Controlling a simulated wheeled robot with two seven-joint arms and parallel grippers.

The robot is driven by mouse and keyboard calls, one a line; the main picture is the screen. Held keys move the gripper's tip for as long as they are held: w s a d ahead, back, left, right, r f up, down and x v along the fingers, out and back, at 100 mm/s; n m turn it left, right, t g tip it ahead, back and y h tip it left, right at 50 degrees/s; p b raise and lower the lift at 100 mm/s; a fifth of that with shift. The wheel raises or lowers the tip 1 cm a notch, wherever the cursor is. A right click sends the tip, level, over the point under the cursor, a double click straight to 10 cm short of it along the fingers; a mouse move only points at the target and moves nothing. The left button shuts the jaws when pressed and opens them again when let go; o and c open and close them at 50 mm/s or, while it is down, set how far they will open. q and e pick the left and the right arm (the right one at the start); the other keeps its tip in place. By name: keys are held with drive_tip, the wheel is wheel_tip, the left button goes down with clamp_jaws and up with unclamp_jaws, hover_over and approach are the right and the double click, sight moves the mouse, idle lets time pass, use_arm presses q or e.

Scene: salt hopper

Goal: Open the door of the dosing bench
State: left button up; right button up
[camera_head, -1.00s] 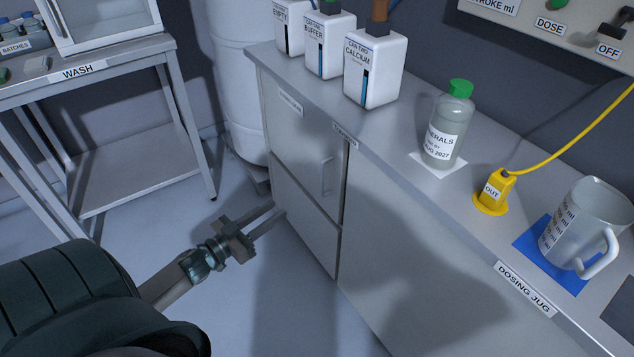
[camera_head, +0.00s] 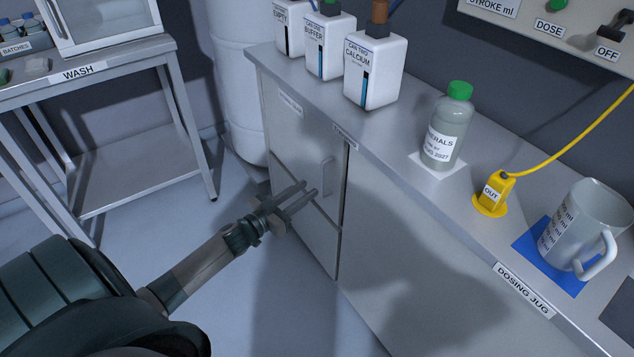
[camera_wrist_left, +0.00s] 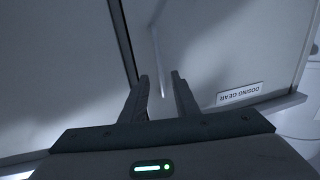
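The dosing bench (camera_head: 420,255) runs along the right, with a closed upper door (camera_head: 297,155) at its left end. The door has a vertical bar handle (camera_head: 327,177) near its right edge. My left gripper (camera_head: 311,189) is open and empty, its fingertips just below and left of the handle in the head view. In the left wrist view its two fingers (camera_wrist_left: 161,80) stand apart, with a thin pale bar, apparently the handle (camera_wrist_left: 158,62), beyond the gap. I cannot tell whether they touch the door. My right gripper is not in view.
On the bench top stand white canisters (camera_head: 375,72), a green-capped bottle (camera_head: 445,130), a yellow plug (camera_head: 492,193) and a jug (camera_head: 585,225) on a blue mat. A wash table (camera_head: 120,60) stands at left. Floor between is clear.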

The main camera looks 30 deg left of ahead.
sight(321, 180)
use_arm(q)
drive_tip(key=shift+w+d, duration=0.2)
drive_tip(key=shift+w, duration=0.75)
drive_tip(key=shift+w+d, duration=0.15)
drive_tip(key=shift+w, duration=0.8)
drive_tip(key=shift+w+d, duration=0.2)
drive_tip(key=shift+w, duration=0.75)
clamp_jaws()
